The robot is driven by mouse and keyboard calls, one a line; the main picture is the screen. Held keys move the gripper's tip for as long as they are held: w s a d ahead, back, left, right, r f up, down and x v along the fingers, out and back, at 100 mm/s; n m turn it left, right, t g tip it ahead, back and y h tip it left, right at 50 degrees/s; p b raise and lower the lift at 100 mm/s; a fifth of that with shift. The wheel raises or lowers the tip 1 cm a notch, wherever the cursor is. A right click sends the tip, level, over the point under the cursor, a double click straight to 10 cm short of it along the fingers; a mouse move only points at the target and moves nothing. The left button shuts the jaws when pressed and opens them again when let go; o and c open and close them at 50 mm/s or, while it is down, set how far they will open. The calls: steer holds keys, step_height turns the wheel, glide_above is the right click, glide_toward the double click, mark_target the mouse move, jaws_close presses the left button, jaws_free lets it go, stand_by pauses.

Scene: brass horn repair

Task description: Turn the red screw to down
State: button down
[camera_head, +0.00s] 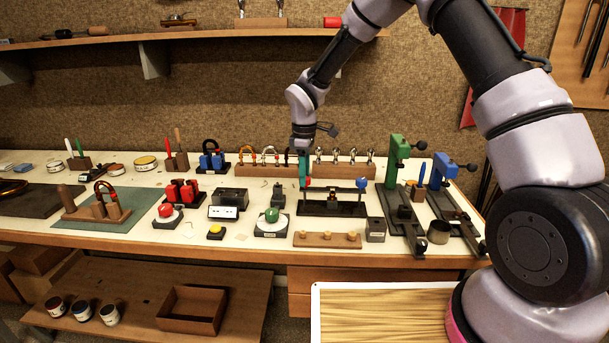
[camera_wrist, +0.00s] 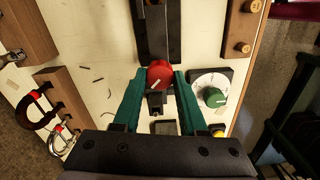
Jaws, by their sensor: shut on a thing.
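The red screw (camera_wrist: 160,74) has a round red head with a pale slot mark that runs slantwise in the wrist view. It sits at the end of a long black fixture (camera_wrist: 152,30). My gripper (camera_wrist: 159,76) has its two teal fingers closed on either side of the red head. In the head view my gripper (camera_head: 304,176) points down at the left end of the black fixture (camera_head: 330,208), and the fingers mostly hide the screw there. A blue screw (camera_head: 361,184) stands at the fixture's right end.
A green knob on a white dial (camera_wrist: 212,97) is close beside the right finger in the wrist view. A wooden rack (camera_head: 345,170) with horn parts stands behind. A wooden block with pegs (camera_head: 327,240) lies in front. Green (camera_head: 398,150) and blue (camera_head: 441,168) clamps stand to the right.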

steer(key=n, duration=1.3)
steer(key=shift+n, duration=0.4)
steer(key=n, duration=1.2)
steer(key=shift+d+n, duration=0.1)
steer(key=shift+n, duration=0.3)
steer(key=shift+c, duration=2.2)
jaws_free()
step_height(320, 180, up, 11)
